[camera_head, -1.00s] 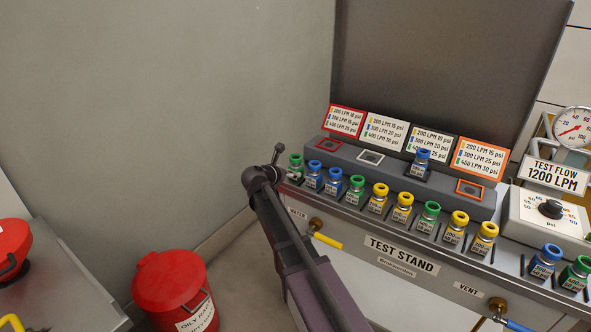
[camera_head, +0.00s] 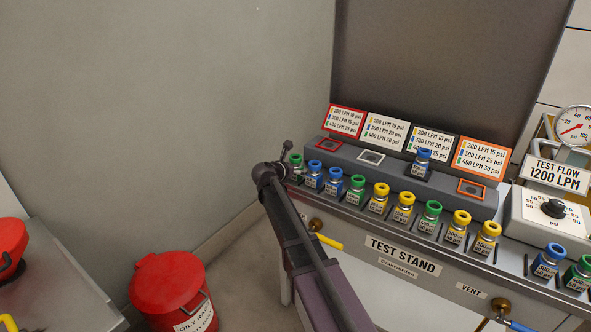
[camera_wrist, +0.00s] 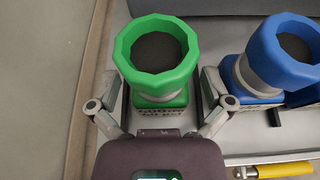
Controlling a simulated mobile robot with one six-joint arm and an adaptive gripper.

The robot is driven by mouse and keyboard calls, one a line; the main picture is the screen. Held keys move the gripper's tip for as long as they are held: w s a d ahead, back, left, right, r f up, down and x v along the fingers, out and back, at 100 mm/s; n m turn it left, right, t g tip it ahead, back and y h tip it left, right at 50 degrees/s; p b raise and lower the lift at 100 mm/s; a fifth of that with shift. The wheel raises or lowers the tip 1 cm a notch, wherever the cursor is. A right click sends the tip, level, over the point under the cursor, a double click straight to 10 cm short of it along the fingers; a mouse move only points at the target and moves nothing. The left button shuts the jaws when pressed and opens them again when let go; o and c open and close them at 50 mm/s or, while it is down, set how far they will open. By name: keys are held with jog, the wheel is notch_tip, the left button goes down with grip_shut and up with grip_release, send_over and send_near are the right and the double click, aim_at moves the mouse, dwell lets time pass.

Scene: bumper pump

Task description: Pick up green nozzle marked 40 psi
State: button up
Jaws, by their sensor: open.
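A green-topped nozzle (camera_wrist: 156,58) stands upright in the wrist view, its ring-shaped top seen from above. Its label is partly covered and too blurred to read a psi value. My gripper (camera_wrist: 158,100) is open, with one finger on each side of this nozzle; I cannot tell whether they touch it. In the head view, a green nozzle (camera_head: 296,161) stands at the left end of the row, and my arm's end is right beside it, hiding its lower part. Other green nozzles stand in the middle of the row (camera_head: 357,183) and farther right (camera_head: 431,209).
A blue nozzle (camera_wrist: 285,55) stands close to the right finger. Yellow and blue nozzles continue along the test stand (camera_head: 402,240). A raised grey block (camera_head: 330,148) with square sockets is behind the row. A red bin (camera_head: 170,285) stands on the floor at left.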

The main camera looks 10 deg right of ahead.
jog(key=c, duration=1.3)
jog(key=shift+c, duration=0.2)
jog(key=shift+r, duration=0.1)
notch_tip(320, 180, up, 10)
jog(key=p, duration=1)
